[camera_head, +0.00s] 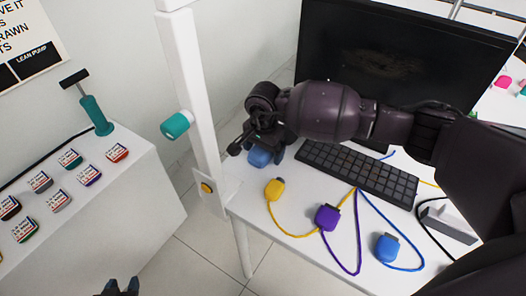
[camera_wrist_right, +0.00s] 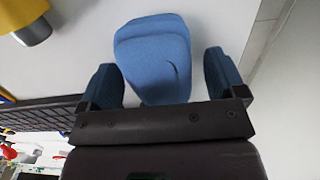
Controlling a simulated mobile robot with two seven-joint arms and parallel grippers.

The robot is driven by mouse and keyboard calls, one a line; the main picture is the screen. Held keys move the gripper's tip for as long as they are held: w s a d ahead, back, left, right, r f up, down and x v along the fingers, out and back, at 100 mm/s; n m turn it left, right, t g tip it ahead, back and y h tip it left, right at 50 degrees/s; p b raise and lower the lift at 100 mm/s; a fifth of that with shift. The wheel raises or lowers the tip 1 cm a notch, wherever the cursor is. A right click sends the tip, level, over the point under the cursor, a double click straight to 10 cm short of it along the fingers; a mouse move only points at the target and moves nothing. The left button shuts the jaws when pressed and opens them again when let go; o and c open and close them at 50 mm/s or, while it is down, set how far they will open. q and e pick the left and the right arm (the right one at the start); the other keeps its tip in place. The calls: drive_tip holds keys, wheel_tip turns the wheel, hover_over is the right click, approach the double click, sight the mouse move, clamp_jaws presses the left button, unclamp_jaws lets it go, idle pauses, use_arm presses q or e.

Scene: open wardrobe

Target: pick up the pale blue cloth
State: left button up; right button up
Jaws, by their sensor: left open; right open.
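The pale blue cloth (camera_head: 259,157) is a folded bundle on the white desk, near its left end, partly hidden under my right gripper (camera_head: 257,151). In the right wrist view the cloth (camera_wrist_right: 152,50) lies between the two blue-padded fingers of the right gripper (camera_wrist_right: 163,80). These are open, with a gap showing on the right side. On the left side, the cloth is close to the finger; I cannot tell whether they touch. My left gripper (camera_head: 120,287) shows only its fingertips at the bottom edge of the head view, open, empty and far from the cloth.
A keyboard (camera_head: 358,172) and monitor (camera_head: 400,60) stand right of and behind the cloth. Yellow (camera_head: 275,189), purple (camera_head: 327,216) and blue (camera_head: 387,247) corded plugs lie in front. A white post (camera_head: 195,85) rises at the desk's left corner. A white counter (camera_head: 120,190) stands left.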

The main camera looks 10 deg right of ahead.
drive_tip(key=c, duration=1)
drive_tip(key=shift+r, duration=0.1)
wheel_tip(320, 180, up, 10)
drive_tip(key=shift+f+b, duration=0.1)
drive_tip(key=shift+b, duration=0.2)
drive_tip(key=o, duration=0.3)
drive_tip(key=shift+c, duration=1.1)
